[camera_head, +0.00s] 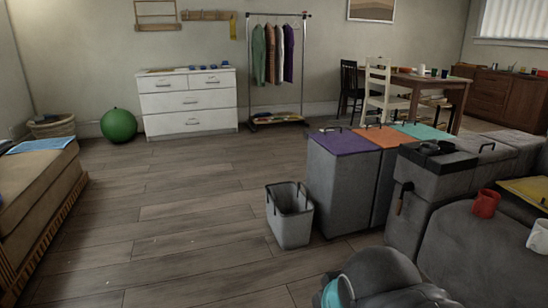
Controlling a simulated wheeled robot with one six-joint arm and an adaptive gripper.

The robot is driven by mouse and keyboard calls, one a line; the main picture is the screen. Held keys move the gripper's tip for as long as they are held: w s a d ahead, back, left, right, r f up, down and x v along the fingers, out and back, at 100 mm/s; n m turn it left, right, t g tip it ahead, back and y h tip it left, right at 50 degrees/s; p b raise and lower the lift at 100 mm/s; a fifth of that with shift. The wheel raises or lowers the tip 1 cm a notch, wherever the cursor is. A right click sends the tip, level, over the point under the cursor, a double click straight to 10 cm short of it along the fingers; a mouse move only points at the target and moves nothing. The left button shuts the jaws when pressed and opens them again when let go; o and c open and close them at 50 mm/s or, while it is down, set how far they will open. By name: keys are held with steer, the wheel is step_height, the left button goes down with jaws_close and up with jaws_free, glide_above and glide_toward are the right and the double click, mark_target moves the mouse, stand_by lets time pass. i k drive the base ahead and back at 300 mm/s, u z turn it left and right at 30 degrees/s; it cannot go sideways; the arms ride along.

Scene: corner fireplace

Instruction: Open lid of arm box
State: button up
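A grey box forming the near arm of the grey sofa (465,250) stands at the right; I take it as the arm box (428,185). Its top looks closed and level. Dark objects (436,149) lie on the top, and a black handle shows toward its right end. A black item (404,198) hangs on its left side. A grey rounded part of my arm with a teal ring shows at the bottom edge, in front of the sofa. My gripper is not in view.
Grey bins with purple (344,142), orange (382,136) and teal (422,131) lids stand beside the arm box. An open grey bin (290,215) stands on the floor. A red mug (485,203) and white mug (538,237) are on the sofa. The floor at left centre is clear.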

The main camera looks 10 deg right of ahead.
mark_target(487, 150)
steer(key=z, duration=0.1)
steer(key=i, duration=1.75)
steer(key=z, duration=1.2)
steer(key=i, duration=1.2)
steer(key=z, duration=1)
